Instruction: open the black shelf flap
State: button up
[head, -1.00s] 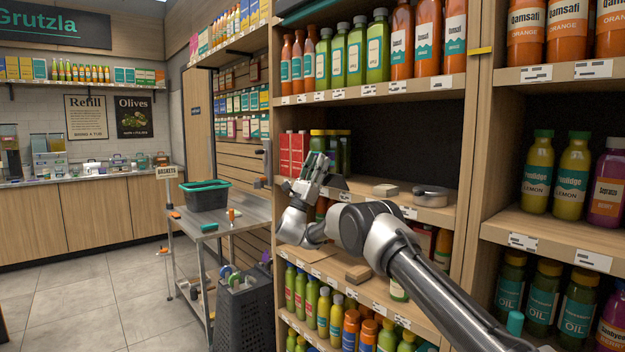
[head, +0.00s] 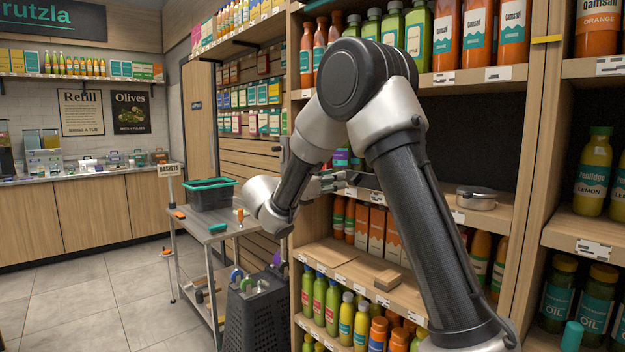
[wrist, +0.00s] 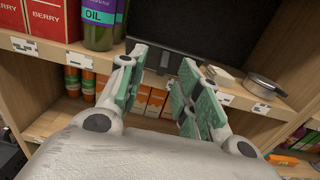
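A dark black panel, which looks like the shelf flap (wrist: 166,57), is at the shelf's front edge in the wrist view, with a small upright piece near its middle. My gripper (wrist: 160,62) has its two green-padded fingers spread, one on each side of that piece, with nothing visible held between them. I cannot tell whether the fingers touch the flap. In the head view my gripper (head: 336,181) is at the middle shelf, partly behind my arm, which hides most of the flap. The flap appears shut, though this is hard to tell.
A round metal tin (head: 476,198) sits on the shelf to the right. Red berry boxes (wrist: 52,18) and an oil bottle (wrist: 99,22) stand left of the flap. Cartons (head: 377,232) fill the shelf below. A steel table with a black basket (head: 211,194) stands to the left.

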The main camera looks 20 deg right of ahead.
aim_at(352, 179)
jog(key=x, duration=0.4)
jog(key=f+x, duration=0.1)
jog(key=x, duration=0.2)
jog(key=shift+s+d, duration=0.25)
jog(key=shift+s, duration=0.1)
grip_shut()
